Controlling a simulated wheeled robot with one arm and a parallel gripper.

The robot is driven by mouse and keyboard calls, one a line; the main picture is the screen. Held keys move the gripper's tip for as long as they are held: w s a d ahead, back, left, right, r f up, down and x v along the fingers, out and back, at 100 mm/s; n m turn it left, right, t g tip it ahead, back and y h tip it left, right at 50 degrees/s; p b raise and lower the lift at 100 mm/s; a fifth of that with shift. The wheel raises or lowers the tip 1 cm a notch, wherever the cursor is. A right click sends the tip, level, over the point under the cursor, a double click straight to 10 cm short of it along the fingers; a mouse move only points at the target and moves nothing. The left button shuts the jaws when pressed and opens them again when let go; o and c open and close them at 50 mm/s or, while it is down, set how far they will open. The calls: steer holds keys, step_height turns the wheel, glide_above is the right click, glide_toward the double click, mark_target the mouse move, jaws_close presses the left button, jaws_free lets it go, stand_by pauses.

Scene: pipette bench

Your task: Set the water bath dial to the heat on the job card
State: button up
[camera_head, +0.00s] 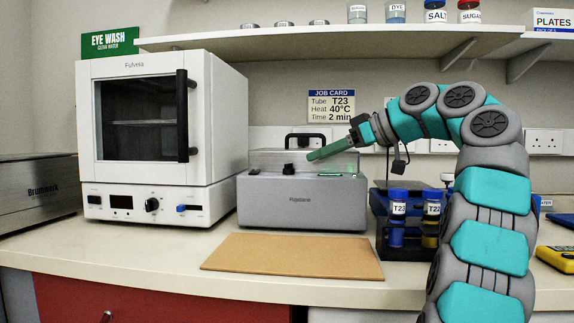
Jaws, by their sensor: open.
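The job card (331,106) on the back wall reads Tube T23, Heat 40°C, Time 2 min. The water bath (302,209) is a low grey box on the bench with a lid and a black handle (304,138). A small black dial (289,169) sits on its upper front at the left; its setting is too small to read. A small green-lit strip (331,174) is to the dial's right. My gripper (311,155) reaches in from the right above the bath, with its tip slightly right of and above the dial. It is open; contact with the dial cannot be told.
A white oven (213,140) with its own knob stands left of the bath. A rack with blue-capped tubes labelled T23 (398,208) and T22 (432,208) is on the right. A brown mat (290,257) lies bare in front. A shelf (330,42) with jars runs above.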

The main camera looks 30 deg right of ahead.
mark_target(290, 167)
steer(key=b+x, duration=0.1)
steer(key=x, duration=0.6)
steer(key=shift+a+f, duration=0.1)
steer(key=shift+a, duration=0.05)
steer(key=shift+c, duration=0.3)
jaws_close()
